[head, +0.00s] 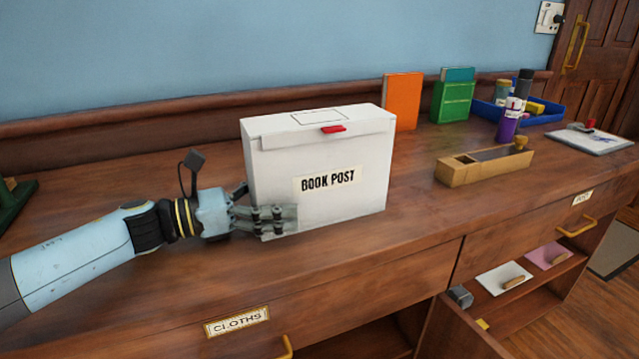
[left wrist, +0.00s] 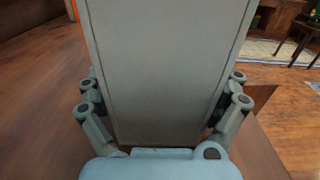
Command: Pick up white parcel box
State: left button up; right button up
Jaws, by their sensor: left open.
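The white parcel box (head: 340,156), with a BOOK POST label and a red tab on its lid, stands upright on the wooden counter. My left gripper (head: 272,207) is at the box's left end, low down. One finger shows in front of the box's front face; the other is mostly hidden behind its left edge. In the left wrist view the box end (left wrist: 165,70) fills the middle, with the open fingers of the left gripper (left wrist: 163,112) on both sides of it. Whether they touch it is unclear. My right gripper is out of view.
On the counter (head: 400,215) stand an orange book (head: 402,101), a green book (head: 453,101), a wooden box (head: 484,164), a purple bottle (head: 508,122) and a blue tray (head: 545,116). An open drawer (head: 515,305) juts out at the lower right. Counter in front of the parcel is clear.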

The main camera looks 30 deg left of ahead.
pick_arm(q)
jog(key=shift+w+d, duration=0.15)
jog(key=c, duration=1.3)
